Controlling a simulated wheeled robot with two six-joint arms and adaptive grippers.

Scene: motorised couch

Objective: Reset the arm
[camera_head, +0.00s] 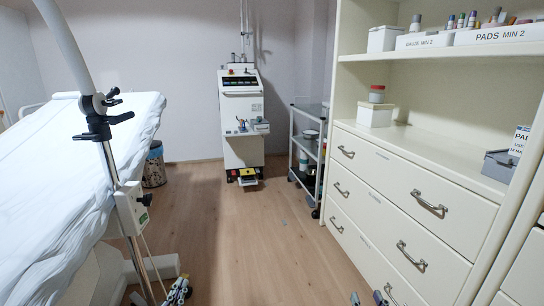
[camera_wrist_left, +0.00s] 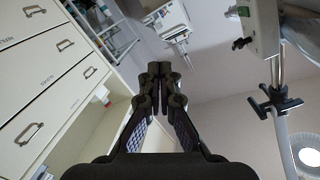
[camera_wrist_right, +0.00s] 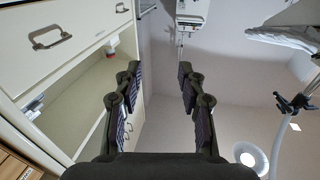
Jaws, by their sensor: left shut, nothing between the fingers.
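My left gripper (camera_head: 178,292) shows only its fingertips at the bottom edge of the head view, beside a metal pole. In the left wrist view, its fingers (camera_wrist_left: 160,72) are together with nothing between them. My right gripper (camera_head: 367,298) shows its two fingertips apart at the bottom edge, in front of the drawers. In the right wrist view, its fingers (camera_wrist_right: 159,70) are spread and empty. A white curved arm (camera_head: 66,45) with a black clamp (camera_head: 98,118) stands on the pole at the left. A lit round lamp head (camera_wrist_left: 308,157) shows in the left wrist view.
A white-covered couch (camera_head: 60,170) fills the left side. A cream cabinet (camera_head: 400,205) with drawers and open shelves stands close on the right. A white machine (camera_head: 241,110) and a grey trolley (camera_head: 308,150) stand at the back. The wooden floor (camera_head: 240,225) between is mostly clear.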

